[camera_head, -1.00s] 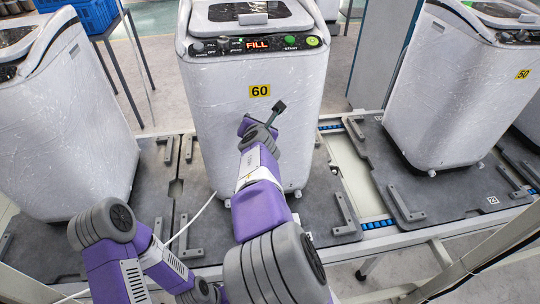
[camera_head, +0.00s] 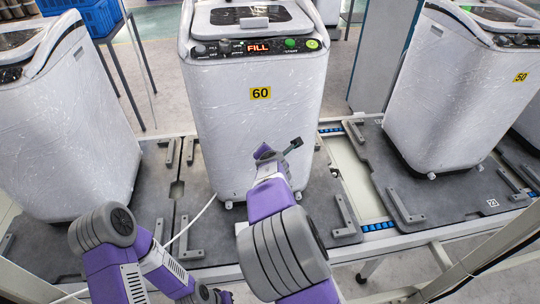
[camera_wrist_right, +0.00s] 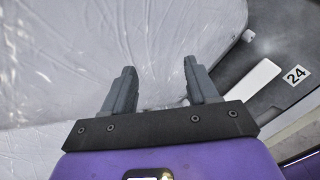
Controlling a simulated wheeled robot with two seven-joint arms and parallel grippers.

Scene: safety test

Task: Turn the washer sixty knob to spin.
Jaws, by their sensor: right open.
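Washer sixty (camera_head: 222,125) stands in the middle of the head view, white and wrapped in clear film, with a yellow "60" label (camera_head: 260,93). Its panel at the top has a dark grey knob (camera_head: 199,50) at the left and a red display (camera_head: 258,48) reading "FILL". The knob's exact pointing is too small to tell. My right gripper (camera_head: 293,146) is low in front of the washer's lower front, well below the panel. In the right wrist view the right gripper (camera_wrist_right: 161,82) is open and empty, with white film-covered surface (camera_wrist_right: 60,65) beyond it.
A green button (camera_head: 290,43) and a ringed yellow-green button (camera_head: 312,44) sit at the panel's right. Other white washers stand at the left (camera_head: 60,130) and right, labelled "50" (camera_head: 521,77). Grey pallets with raised brackets (camera_head: 345,215) lie below. A blue crate (camera_head: 95,15) is at the back left.

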